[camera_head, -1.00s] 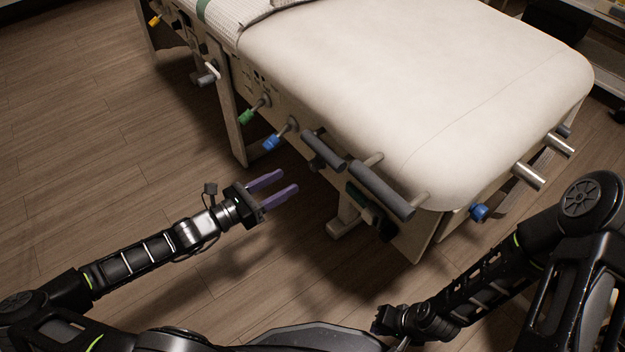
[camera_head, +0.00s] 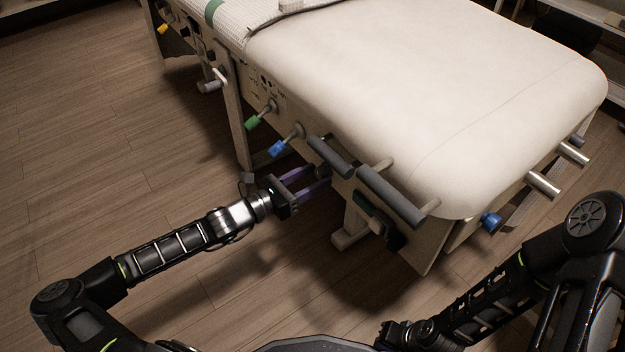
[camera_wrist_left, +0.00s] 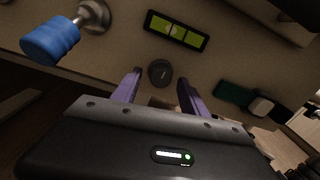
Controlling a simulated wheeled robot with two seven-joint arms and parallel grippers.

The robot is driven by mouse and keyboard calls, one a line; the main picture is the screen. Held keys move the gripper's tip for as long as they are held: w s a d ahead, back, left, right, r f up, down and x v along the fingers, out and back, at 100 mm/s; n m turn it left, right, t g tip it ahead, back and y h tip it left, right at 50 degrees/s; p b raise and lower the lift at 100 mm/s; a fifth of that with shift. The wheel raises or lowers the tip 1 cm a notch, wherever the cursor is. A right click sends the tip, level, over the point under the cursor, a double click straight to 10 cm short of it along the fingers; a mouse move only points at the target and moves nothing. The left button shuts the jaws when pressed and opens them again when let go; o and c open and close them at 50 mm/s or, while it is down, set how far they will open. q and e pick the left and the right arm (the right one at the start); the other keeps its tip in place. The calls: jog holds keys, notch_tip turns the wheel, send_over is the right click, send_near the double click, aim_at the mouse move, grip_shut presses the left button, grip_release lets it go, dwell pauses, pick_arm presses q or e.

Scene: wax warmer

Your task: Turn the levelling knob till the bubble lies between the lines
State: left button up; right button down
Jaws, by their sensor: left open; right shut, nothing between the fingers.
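The levelling knob (camera_wrist_left: 160,72) is a dark round disc on the beige side panel in the left wrist view. Just above it is the level (camera_wrist_left: 176,30), a black frame with a yellow-green vial and lines near its middle; the bubble is too small to place surely. My left gripper (camera_wrist_left: 158,79) is open, its purple fingers to either side of the knob in this view; I cannot tell whether they reach around it. In the head view the left gripper (camera_head: 314,178) is at the table's side, fingertips partly in shadow. My right gripper (camera_head: 388,334) is shut and empty, low near my base.
A blue-capped lever (camera_head: 284,146) and a green one (camera_head: 257,119) stick out left of the gripper. Grey padded bars (camera_head: 392,194) jut out to the right. A dark green box-like part (camera_wrist_left: 234,94) sits right of the knob. Floor on the left is clear.

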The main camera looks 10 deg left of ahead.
pick_arm(q)
jog(key=shift+c, duration=0.4)
grip_shut()
